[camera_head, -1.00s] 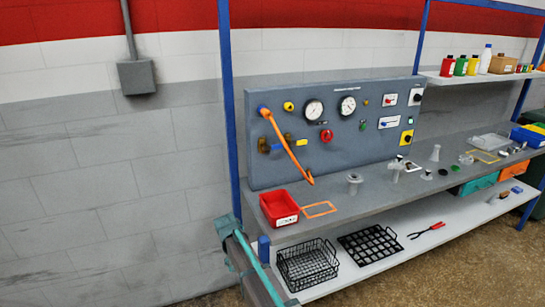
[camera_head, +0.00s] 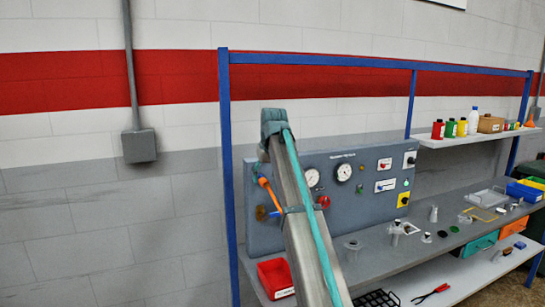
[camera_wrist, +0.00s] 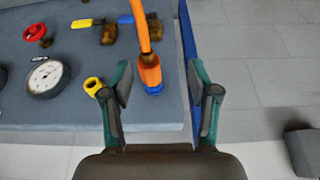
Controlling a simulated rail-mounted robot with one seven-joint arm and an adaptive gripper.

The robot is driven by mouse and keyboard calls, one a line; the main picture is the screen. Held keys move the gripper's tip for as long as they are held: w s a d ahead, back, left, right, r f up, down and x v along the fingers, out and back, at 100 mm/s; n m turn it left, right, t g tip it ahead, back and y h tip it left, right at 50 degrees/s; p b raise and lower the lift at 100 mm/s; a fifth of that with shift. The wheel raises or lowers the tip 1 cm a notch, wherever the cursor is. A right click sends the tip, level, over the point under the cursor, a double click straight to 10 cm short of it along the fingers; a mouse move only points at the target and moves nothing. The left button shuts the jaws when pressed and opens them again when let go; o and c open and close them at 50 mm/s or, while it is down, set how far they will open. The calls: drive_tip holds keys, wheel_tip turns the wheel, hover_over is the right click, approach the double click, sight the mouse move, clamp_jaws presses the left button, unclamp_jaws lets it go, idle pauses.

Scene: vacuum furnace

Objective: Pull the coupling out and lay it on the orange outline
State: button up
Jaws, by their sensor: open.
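The orange coupling (camera_wrist: 150,74) shows in the wrist view, seated at a blue ring (camera_wrist: 154,89) on the grey panel, with its orange hose (camera_wrist: 141,25) running from it. My gripper (camera_wrist: 159,75) is open, its two fingers apart on either side of the coupling in the picture. I cannot tell how far the fingertips are from the panel.
A gauge (camera_wrist: 45,78), a red handwheel (camera_wrist: 36,34) and a yellow-handled valve (camera_wrist: 87,22) are further left. A red bin (camera_head: 276,278) stands on the bench beside my arm.

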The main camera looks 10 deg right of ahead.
sight(267, 183)
wheel_tip(267, 183, up, 6)
drive_tip(key=d, duration=0.2)
drive_tip(key=p+x, duration=0.3)
drive_tip(key=x, duration=0.7)
drive_tip(key=shift+s+a+f, duration=0.1)
drive_tip(key=shift+f, duration=0.15)
clamp_jaws()
drive_tip(key=shift+s, duration=0.15)
drive_tip(key=shift+s+d+p, duration=0.25)
drive_tip(key=shift+s+p, duration=0.2)
drive_tip(key=shift+s, duration=0.6)
drive_tip(key=shift+s+d+p, duration=0.25)
drive_tip(key=shift+s+p, duration=0.05)
drive_tip(key=shift+s, duration=0.95)
